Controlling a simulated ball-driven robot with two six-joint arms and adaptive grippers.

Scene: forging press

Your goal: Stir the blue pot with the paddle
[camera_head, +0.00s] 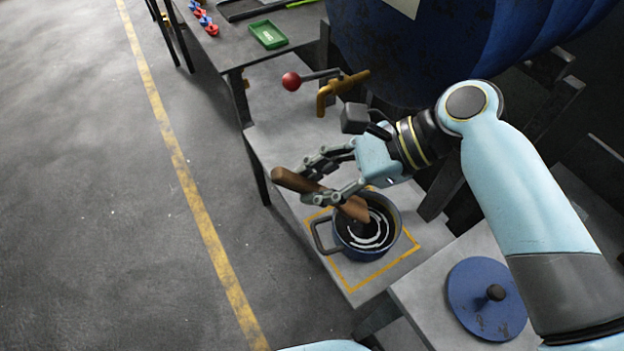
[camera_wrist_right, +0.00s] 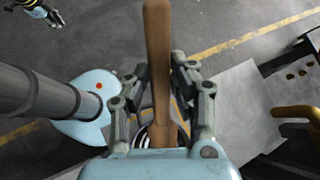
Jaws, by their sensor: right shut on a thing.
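The blue pot (camera_head: 372,246) stands on a light table inside a yellow outlined square. It is open, with dark contents that show pale swirl marks. My right gripper (camera_head: 334,178) is shut on the brown wooden paddle (camera_head: 287,181), above the pot. The paddle is tilted, its handle up to the left and its wide end down in the pot's opening; how deep it reaches is hidden. In the right wrist view the paddle (camera_wrist_right: 158,62) stands between the two fingers (camera_wrist_right: 158,92), and the pot is mostly hidden behind it. My left gripper does not show in the head view.
A blue lid (camera_head: 478,302) with a dark knob lies on a lower right table. A brass tap (camera_head: 335,93) with a red-ball lever (camera_head: 291,82) hangs below a large blue barrel (camera_head: 420,50). A green tray (camera_head: 268,35) sits on the far table. Floor at left is clear.

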